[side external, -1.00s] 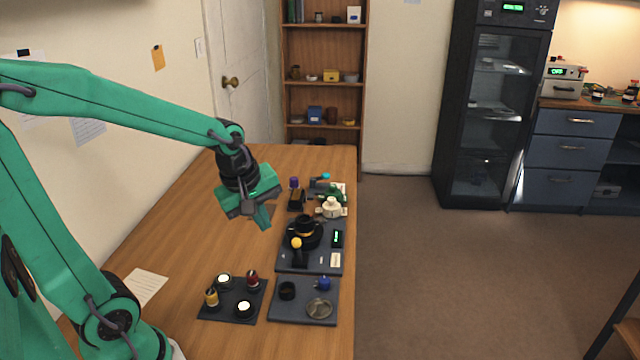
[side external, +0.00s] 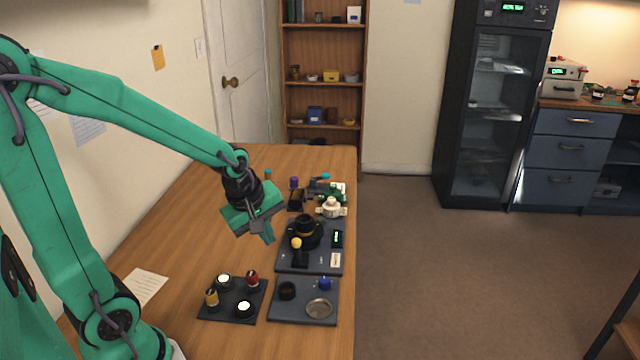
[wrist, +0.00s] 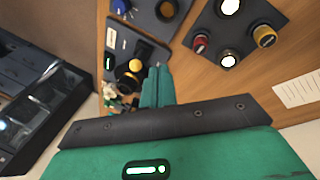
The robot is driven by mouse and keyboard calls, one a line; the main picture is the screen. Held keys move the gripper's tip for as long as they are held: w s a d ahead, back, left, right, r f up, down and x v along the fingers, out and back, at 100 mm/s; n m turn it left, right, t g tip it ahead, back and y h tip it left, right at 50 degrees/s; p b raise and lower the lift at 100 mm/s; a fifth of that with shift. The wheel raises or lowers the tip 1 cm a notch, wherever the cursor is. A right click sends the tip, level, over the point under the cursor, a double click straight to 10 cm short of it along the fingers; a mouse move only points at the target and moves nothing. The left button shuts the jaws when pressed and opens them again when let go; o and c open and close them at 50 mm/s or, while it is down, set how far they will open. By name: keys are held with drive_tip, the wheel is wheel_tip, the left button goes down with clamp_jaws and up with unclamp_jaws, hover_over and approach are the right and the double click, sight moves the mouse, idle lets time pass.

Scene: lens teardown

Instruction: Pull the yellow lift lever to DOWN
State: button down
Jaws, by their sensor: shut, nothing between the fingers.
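The yellow ball knob of the lift lever (side external: 296,243) stands on the front left of a dark grey station plate (side external: 318,268), beside a round black holder (side external: 309,234). In the wrist view the yellow knob (wrist: 135,65) is just left of my fingertips. My gripper (side external: 268,237) is shut and empty, its fingers pointing down, in the air left of the plate in the side view. In the wrist view its green fingers (wrist: 158,74) are together and appear apart from the knob. The lever's shaft is too small to make out.
In front are a tray with a blue knob (side external: 325,284) and a dark pad (side external: 232,308) with red and yellow pots and two lit discs. Behind the plate stand a white part (side external: 332,207) and several small items. The tabletop (side external: 190,255) at left is mostly clear.

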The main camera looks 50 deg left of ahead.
sight(298, 240)
drive_tip(key=w+a+f, duration=0.1)
drive_tip(key=w+f, duration=0.4)
drive_tip(key=shift+w+a+f, duration=0.15)
drive_tip(key=shift+w+f, duration=0.1)
drive_tip(key=shift+f, duration=0.1)
idle(0.3)
drive_tip(key=shift+w, duration=0.2)
idle(0.4)
drive_tip(key=shift+w+d+r, duration=0.15)
drive_tip(key=shift+w+d, duration=0.6)
drive_tip(key=shift+d, duration=0.2)
drive_tip(key=shift+w+d+f, duration=0.25)
drive_tip(key=shift+w+d, duration=0.8)
drive_tip(key=shift+s+a, duration=0.15)
